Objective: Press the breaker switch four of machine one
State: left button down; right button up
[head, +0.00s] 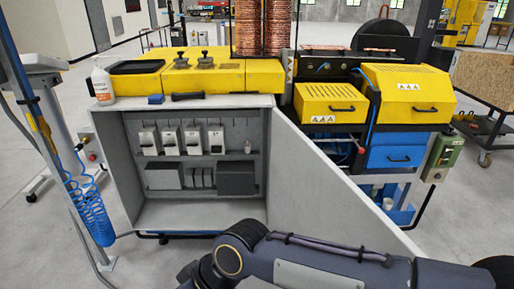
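The machine (190,78) with a yellow top has a grey electrical cabinet (122,165) under it, and its door (310,185) stands open to the right. Several white breaker switches sit in a row on the cabinet's upper rail. The leftmost breaker (147,140) and the rightmost large breaker (216,138) are both visible; no number labels are readable, and lever positions are too small to tell. A smaller part (247,147) is right of them. One of my dark arms crosses the lower right, in front of the door's lower part. Neither gripper is in view.
A blue coiled hose (90,215) hangs at the left beside a grey post. A white bottle (102,82) stands on the machine top. A green control box (442,157) is at the right. Floor is clear before the cabinet's left side.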

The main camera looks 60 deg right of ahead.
aim_at(215, 149)
jog(key=i+l+z, duration=0.25)
jog(key=i+z, duration=0.7)
jog(key=i+j+z, duration=0.15)
jog(key=i+z, duration=0.3)
jog(key=i, duration=0.2)
jog(key=i+z, duration=0.1)
jog(key=i, duration=0.65)
jog(key=z, duration=2.15)
